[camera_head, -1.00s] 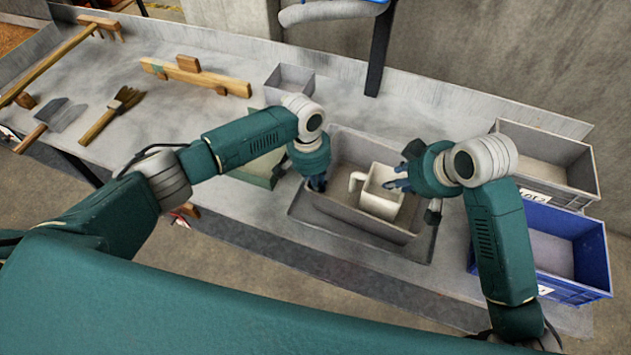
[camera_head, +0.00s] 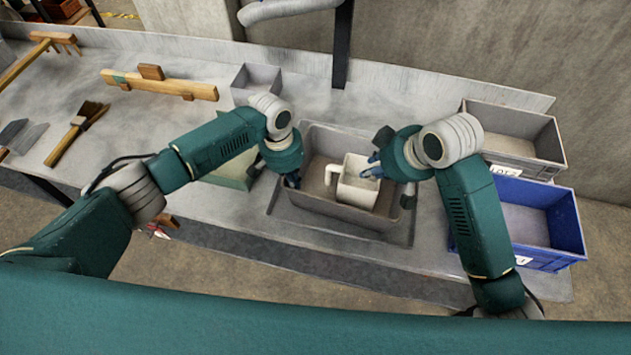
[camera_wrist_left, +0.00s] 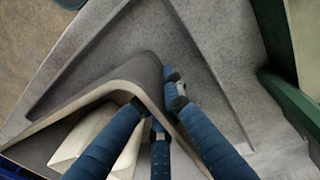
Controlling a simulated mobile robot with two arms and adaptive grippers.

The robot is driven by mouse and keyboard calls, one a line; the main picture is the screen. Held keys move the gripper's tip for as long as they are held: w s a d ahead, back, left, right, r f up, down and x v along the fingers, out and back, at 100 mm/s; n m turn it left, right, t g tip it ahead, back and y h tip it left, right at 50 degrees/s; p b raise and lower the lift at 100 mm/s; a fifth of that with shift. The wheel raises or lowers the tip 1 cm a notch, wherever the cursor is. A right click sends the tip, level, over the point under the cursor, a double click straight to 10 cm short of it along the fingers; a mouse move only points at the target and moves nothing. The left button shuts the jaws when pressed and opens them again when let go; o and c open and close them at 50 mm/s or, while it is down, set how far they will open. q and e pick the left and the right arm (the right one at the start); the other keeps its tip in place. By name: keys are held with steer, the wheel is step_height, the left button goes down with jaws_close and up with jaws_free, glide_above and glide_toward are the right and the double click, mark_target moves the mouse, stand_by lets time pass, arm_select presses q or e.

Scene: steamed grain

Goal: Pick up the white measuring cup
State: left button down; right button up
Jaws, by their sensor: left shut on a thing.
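The white measuring cup (camera_head: 358,183) stands in a grey bin (camera_head: 345,212), its handle toward the left. Part of the cup shows pale at the lower left of the left wrist view (camera_wrist_left: 85,143). My left gripper (camera_head: 292,180) is at the bin's left wall, apart from the cup. In the left wrist view its blue fingers (camera_wrist_left: 158,108) straddle the bin's rim (camera_wrist_left: 118,78) near a corner and are shut on it. My right gripper (camera_head: 371,165) is at the cup's right upper rim. Its fingers are too small to tell whether they grip the cup.
The bin sits in a shallow recess or tray (camera_head: 395,240) on the grey bench. A grey crate (camera_head: 513,145) and a blue crate (camera_head: 548,255) stand at right. A small grey box (camera_head: 257,80) is behind. Wooden tools and a brush (camera_head: 75,130) lie at left.

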mark_target(353, 191)
steer(key=w+d+r+m+g+h, duration=0.2)
steer(key=w+d+m+g+h, duration=0.15)
steer(key=m, duration=0.55)
steer(key=shift+g, duration=0.55)
steer(key=f, duration=1.1)
steer(key=shift+a+f, duration=0.2)
steer(key=shift+a, duration=0.15)
steer(key=shift+c, duration=0.3)
jaws_close()
